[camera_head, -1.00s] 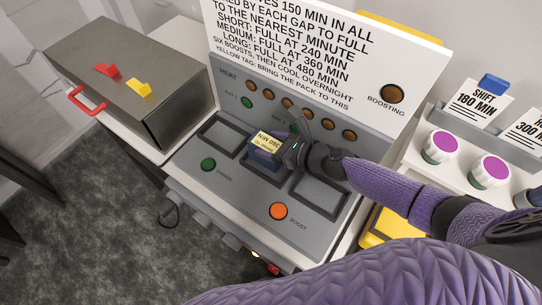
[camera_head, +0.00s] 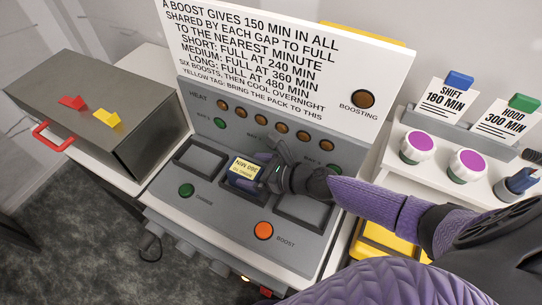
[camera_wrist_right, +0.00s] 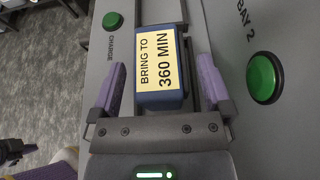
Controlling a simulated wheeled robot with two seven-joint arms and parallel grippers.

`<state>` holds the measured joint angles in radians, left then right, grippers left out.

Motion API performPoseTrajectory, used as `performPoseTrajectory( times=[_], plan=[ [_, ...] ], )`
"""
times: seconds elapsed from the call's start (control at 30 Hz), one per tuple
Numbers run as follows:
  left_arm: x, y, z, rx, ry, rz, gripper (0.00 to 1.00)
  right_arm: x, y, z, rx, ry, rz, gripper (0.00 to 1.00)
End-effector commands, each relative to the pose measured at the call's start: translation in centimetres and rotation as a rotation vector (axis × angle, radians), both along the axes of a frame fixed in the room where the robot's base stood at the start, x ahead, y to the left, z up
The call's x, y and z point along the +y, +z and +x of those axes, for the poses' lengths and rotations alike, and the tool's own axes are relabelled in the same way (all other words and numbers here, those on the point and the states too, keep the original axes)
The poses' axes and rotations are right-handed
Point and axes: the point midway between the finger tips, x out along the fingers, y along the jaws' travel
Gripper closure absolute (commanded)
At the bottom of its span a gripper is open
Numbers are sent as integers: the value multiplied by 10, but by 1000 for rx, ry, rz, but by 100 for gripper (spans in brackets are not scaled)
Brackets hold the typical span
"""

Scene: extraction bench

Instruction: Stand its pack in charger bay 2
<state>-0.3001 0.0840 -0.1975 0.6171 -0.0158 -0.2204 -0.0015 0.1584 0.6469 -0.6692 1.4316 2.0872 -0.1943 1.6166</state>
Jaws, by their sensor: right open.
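The pack (camera_head: 241,182) is a blue block with a yellow label on top. It stands upright in the middle bay (camera_head: 226,184) of the grey charger. In the right wrist view the label on the pack (camera_wrist_right: 160,96) reads "BRING TO 360 MIN". My right gripper (camera_head: 262,172) is at the pack, coming in from the right. In the right wrist view its two purple fingers (camera_wrist_right: 160,86) are open, one on each side of the pack, with gaps showing. A green button (camera_wrist_right: 262,78) marked "BAY 2" is beside the right finger. The bay floor is hidden.
Empty bays lie left (camera_head: 200,158) and right (camera_head: 303,211) of the pack. The charger has a green CHARGE button (camera_head: 186,190) and an orange BOOST button (camera_head: 263,230). A sign board (camera_head: 290,50) rises behind. A grey box (camera_head: 95,110) stands left; purple-topped jars (camera_head: 468,164) stand right.

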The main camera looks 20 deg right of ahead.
Motion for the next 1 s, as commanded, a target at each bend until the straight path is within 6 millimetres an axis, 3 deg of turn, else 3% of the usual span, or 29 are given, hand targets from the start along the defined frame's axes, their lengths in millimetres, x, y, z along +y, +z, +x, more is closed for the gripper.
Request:
performPoseTrajectory(
  times=[0.2, 0.4, 1.0],
  plan=[
    [0, 8, 1, -2, 0, 0, 100, -31, 21, -41, 4, 1, -3, 0],
    [3, 6, 1, -1, -1, 4, 100, -53, 35, -70, 4, 0, 0, 0],
    [6, 6, 0, 2, -1, 11, 100, -61, 42, -78, -1, 1, -1, 0]
  ],
)
